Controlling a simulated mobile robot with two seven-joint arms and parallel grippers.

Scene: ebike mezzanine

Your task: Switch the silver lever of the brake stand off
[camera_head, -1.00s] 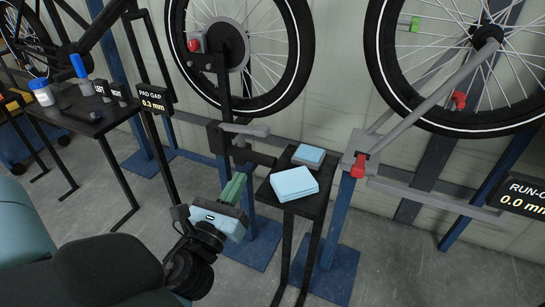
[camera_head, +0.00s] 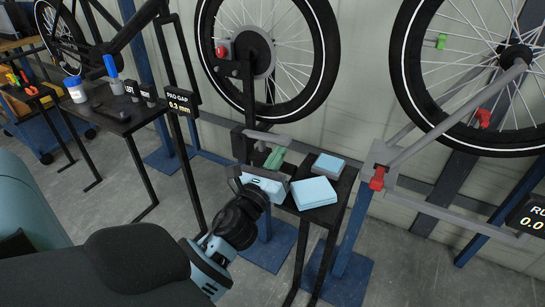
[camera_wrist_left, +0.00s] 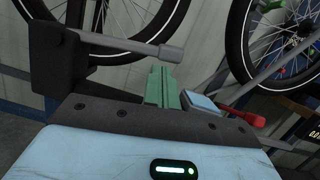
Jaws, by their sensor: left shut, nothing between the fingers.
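The silver lever (camera_head: 265,137) sticks out sideways from the dark clamp block of the brake stand (camera_head: 248,90), below the left wheel. It lies nearly level, its thicker end to the right. In the left wrist view the lever (camera_wrist_left: 125,43) runs from the black block at left to a round end at centre. My left gripper (camera_head: 275,158) has green fingers, shut and empty. Its tips are close below the lever's right end. The wrist view shows the fingers (camera_wrist_left: 163,88) just below that end; I cannot tell whether they touch. My right gripper is out of view.
A small black table (camera_head: 326,214) with light blue boxes (camera_head: 314,192) stands right of the gripper. A red-handled clamp (camera_head: 377,178) on another stand is farther right. A black side table (camera_head: 110,125) with bottles and a "PAD GAP 0.3 mm" display (camera_head: 180,101) are at left.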

